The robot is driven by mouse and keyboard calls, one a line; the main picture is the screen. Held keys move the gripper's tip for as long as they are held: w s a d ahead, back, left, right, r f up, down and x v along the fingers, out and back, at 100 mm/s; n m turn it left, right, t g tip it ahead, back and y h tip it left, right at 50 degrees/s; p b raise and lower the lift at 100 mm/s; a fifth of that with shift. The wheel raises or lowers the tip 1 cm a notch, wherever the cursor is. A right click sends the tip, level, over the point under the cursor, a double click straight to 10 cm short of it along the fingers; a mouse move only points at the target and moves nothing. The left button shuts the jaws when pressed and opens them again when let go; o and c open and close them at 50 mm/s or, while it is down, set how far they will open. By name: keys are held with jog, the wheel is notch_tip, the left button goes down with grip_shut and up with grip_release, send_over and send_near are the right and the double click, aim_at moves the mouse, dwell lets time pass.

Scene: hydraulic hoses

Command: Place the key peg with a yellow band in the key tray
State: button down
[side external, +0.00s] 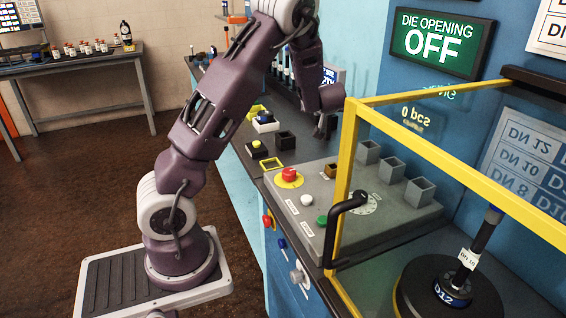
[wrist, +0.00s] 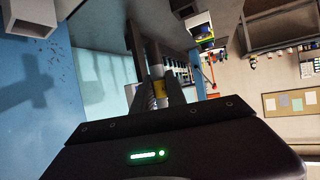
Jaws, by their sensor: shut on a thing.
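I cannot tell for sure which holder is the key tray. A flat yellow-edged square (side external: 272,164), a dark block (side external: 256,149) and a small black open box (side external: 287,140) sit on the bench left of the console.
The grey console (side external: 300,236) carries a red button (side external: 289,175), a brown box (side external: 333,171) and grey square cups (side external: 393,170). A yellow-framed guard (side external: 346,190) stands at its right.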

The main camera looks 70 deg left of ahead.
jog(key=s+a+f+n+g+y, duration=0.1)
jog(key=s+a+n+g, duration=0.3)
jog(key=s+a, duration=0.1)
jog(key=n+g+h, duration=0.1)
jog(key=n+g, duration=0.4)
jog(key=g, duration=0.1)
send_over(262, 162)
jog(key=w+d, duration=0.2)
jog(key=d, duration=0.1)
notch_tip(262, 162, down, 15)
jog(key=shift+w+a+r, duration=0.1)
jog(key=shift+w+a, duration=0.05)
jog(key=shift+f, duration=0.35)
